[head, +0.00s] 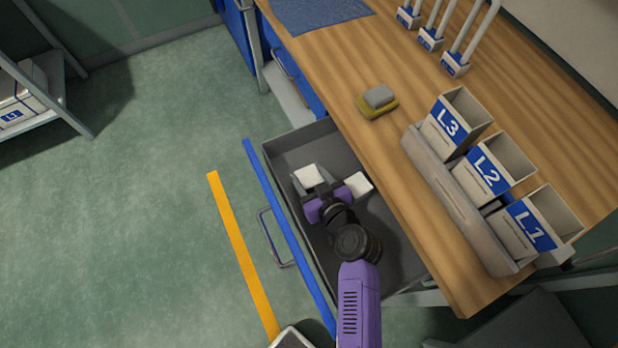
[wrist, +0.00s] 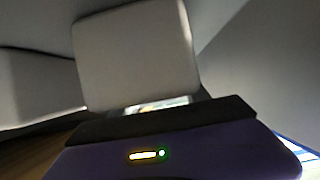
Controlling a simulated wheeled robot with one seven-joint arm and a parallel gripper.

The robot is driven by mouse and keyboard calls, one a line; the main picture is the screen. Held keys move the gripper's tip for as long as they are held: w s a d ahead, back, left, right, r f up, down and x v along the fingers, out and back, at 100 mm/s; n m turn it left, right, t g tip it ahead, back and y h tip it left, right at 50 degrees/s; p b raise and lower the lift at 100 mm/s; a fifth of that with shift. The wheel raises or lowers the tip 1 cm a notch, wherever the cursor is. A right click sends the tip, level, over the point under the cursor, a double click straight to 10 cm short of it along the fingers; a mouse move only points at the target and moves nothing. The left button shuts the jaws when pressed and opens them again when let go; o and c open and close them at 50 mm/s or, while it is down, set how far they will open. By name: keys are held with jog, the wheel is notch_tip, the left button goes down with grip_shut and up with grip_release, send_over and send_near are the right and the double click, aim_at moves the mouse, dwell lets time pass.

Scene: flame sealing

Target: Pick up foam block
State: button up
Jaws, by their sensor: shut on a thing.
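A white foam block (head: 309,174) is between the fingers of my purple gripper (head: 311,183), inside the open grey drawer. In the wrist view the held block (wrist: 135,55) fills the middle, just beyond the dark edge of the gripper. My gripper is shut on it. A second white block (head: 358,186) lies in the drawer to the right of the gripper. A pale block also shows at the left edge of the wrist view (wrist: 35,85). The fingertips are mostly hidden, and I cannot tell whether the held block touches the drawer floor.
The drawer (head: 385,225) has grey walls and a blue front (head: 277,219). The wooden worktop (head: 400,140) overhangs its right side. On the worktop are a grey-and-yellow sponge (head: 378,101) and labelled bins L3 (head: 449,122), L2 (head: 487,165) and L1 (head: 530,222).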

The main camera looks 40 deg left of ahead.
aim_at(309, 176)
notch_tip(309, 176, up, 20)
jog(key=shift+p, duration=0.75)
